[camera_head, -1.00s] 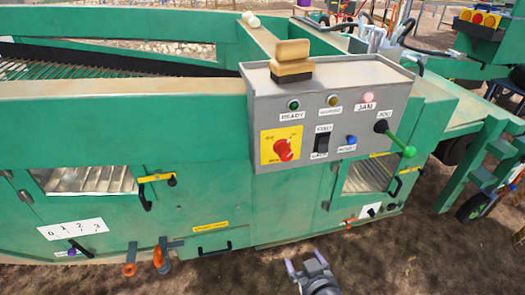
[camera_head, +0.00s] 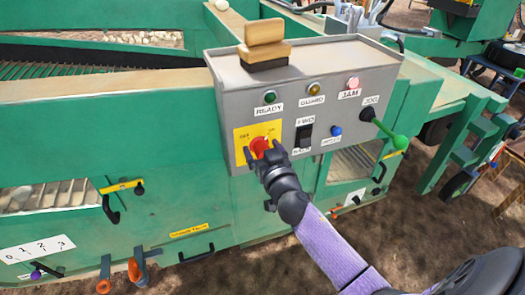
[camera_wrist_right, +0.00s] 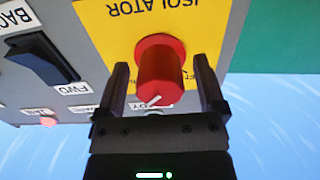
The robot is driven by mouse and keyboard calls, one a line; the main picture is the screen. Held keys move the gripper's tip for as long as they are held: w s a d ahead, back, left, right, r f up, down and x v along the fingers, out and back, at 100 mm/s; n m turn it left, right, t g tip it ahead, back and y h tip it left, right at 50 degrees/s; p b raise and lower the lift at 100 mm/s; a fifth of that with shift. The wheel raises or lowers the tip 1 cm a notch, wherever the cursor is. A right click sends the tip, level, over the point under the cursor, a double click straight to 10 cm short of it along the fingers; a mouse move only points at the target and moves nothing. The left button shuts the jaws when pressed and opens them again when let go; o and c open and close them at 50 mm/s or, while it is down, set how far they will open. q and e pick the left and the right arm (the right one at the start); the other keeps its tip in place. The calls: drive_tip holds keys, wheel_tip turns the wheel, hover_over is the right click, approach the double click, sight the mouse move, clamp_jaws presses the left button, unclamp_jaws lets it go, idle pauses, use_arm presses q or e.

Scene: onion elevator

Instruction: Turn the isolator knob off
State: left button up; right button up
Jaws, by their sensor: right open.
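The red isolator knob (camera_head: 259,146) sits on a yellow plate (camera_head: 243,134) at the lower left of the grey control box (camera_head: 225,85). In the right wrist view the knob (camera_wrist_right: 160,70) stands between the two fingers of my right gripper (camera_wrist_right: 163,85), with a gap on each side. The right gripper (camera_head: 264,157) is open around the knob and does not grip it. A pale pointer mark shows on the knob's end in the wrist view. In the head view the gripper hides the knob's lower part. My left gripper is out of view.
To the right of the knob are a black FWD rocker switch (camera_head: 304,138), a blue button (camera_head: 336,131) and a green-tipped JOG lever (camera_head: 392,136). Ready, guard and jam lamps line the box above. A wooden block (camera_head: 263,44) rests on top.

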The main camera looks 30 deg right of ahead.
drive_tip(key=shift+c, duration=1.2)
clamp_jaws()
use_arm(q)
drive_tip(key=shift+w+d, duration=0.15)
